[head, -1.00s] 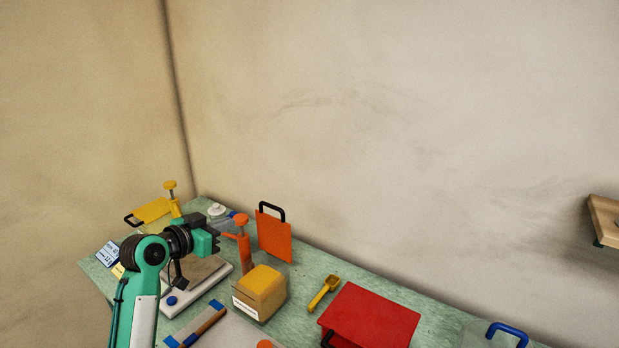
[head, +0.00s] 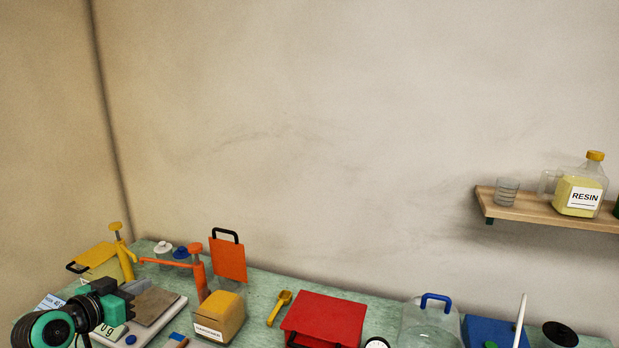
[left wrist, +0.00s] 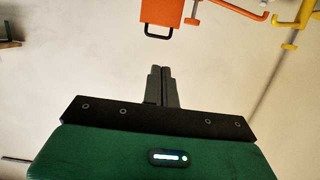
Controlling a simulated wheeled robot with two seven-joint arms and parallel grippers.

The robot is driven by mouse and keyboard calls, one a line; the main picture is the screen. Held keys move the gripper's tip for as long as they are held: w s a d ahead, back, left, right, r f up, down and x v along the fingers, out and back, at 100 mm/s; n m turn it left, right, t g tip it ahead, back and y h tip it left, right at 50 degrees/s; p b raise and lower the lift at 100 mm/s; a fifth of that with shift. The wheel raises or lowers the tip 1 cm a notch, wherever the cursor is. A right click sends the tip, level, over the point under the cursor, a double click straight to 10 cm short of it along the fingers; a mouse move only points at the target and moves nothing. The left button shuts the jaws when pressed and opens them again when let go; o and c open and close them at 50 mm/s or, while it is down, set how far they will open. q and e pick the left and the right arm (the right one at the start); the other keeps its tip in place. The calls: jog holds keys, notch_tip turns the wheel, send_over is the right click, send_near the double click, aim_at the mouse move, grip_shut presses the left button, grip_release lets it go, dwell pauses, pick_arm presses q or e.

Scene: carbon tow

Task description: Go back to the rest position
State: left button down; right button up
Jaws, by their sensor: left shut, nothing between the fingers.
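My left gripper (head: 126,294) is at the lower left of the head view, in front of the scale (head: 168,318) and its grey plate. In the left wrist view its two dark fingers (left wrist: 161,73) are together with nothing between them. It appears apart from everything around it. My right gripper is in neither view.
A wall shelf (head: 524,205) with a resin bottle (head: 580,190) is at right.

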pick_arm(q)
jog(key=s+d+f+g+y, duration=0.1)
jog(key=s+d+f+g, duration=0.1)
jog(key=s+d+f, duration=0.3)
jog(key=s+f+g, duration=0.2)
jog(key=s+f, duration=0.1)
jog(key=f, duration=0.4)
jog(key=s+d+f+g+y, duration=0.1)
jog(key=s+d+f, duration=0.25)
jog(key=f, duration=0.25)
jog(key=s+d+f+n+g+y, duration=0.1)
jog(key=s+d+f+g, duration=0.15)
jog(key=s, duration=0.55)
jog(key=s+d+f+g+y, duration=0.1)
jog(key=s+f, duration=0.3)
jog(key=s, duration=0.3)
jog(key=s+d+f+n+g+y, duration=0.1)
jog(key=s+f+g, duration=0.15)
jog(key=s, duration=0.55)
notch_tip(320, 180, down, 32)
jog(key=s+g, duration=0.1)
jog(key=s, duration=0.1)
jog(key=s+a+f+g, duration=0.1)
jog(key=s+a+f, duration=0.2)
jog(key=s+f, duration=1.5)
jog(key=shift+s+f+m, duration=0.15)
jog(key=shift+f+m, duration=0.15)
jog(key=shift+f, duration=0.15)
